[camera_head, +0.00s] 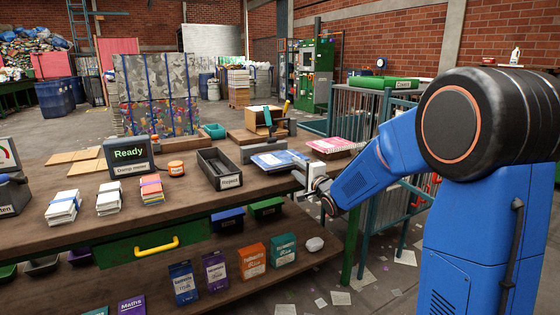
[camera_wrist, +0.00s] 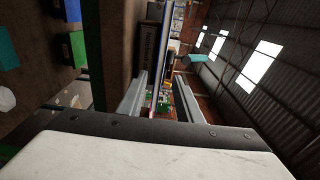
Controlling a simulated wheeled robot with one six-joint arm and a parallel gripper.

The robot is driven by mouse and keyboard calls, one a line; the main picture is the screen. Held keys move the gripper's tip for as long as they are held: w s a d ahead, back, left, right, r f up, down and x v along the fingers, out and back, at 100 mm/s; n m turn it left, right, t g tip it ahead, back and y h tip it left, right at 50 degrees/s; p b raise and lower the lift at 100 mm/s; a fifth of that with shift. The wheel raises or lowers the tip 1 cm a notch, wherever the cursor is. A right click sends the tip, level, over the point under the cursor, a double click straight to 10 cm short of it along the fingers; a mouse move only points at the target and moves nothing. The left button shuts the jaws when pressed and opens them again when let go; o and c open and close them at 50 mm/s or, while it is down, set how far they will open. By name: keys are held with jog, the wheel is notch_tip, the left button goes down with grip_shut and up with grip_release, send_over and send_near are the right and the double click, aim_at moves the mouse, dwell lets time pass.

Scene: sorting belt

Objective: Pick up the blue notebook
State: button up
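The blue notebook (camera_head: 279,160) lies flat near the right end of the wooden workbench, on top of what looks like a low stack or stand. My gripper (camera_head: 299,179) is just in front of it and to its right, at the bench's front edge. A thin blue edge (camera_wrist: 169,37), which may be the notebook, shows beyond the fingertips. I cannot tell whether the fingers touch anything.
A dark Reject tray (camera_head: 220,170) stands left of the notebook. A pink notebook (camera_head: 331,145) lies to its right, close to my arm. A cardboard box (camera_head: 262,117) stands behind. Paper stacks (camera_head: 64,207) lie farther left. A lower shelf (camera_head: 150,275) holds several boxes.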

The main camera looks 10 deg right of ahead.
aim_at(292, 164)
jog(key=shift+x, duration=3.1)
jog(key=shift+d+f, duration=0.1)
jog(key=shift+d, duration=0.05)
grip_shut()
